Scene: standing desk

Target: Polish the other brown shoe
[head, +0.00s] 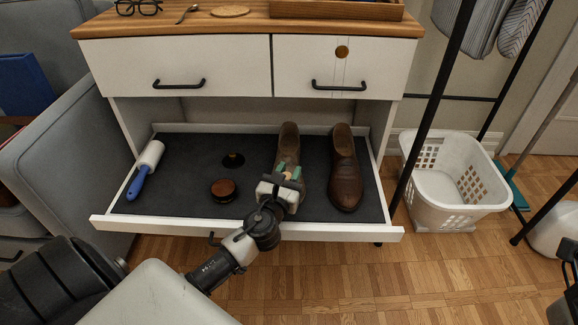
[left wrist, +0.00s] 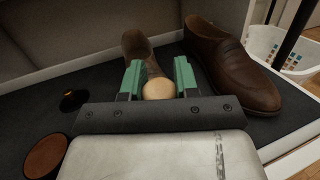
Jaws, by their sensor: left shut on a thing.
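Two brown shoes stand side by side in the open drawer. The left shoe (head: 288,139) looks dull and greyish; the right shoe (head: 345,170) is a richer, shinier brown. My left gripper (head: 287,177) is over the left shoe and hides much of it. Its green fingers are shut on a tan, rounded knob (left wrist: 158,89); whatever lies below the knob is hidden. In the left wrist view, the dull shoe (left wrist: 137,46) is just beyond the fingers. I cannot tell whether the held thing touches the shoe.
A round brown tin (head: 223,189), a small dark round item (head: 233,160) and a blue-handled lint roller (head: 146,168) lie on the dark drawer liner (head: 190,178). A white basket (head: 455,180) and black rack posts stand right; a grey armchair (head: 62,150) stands left.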

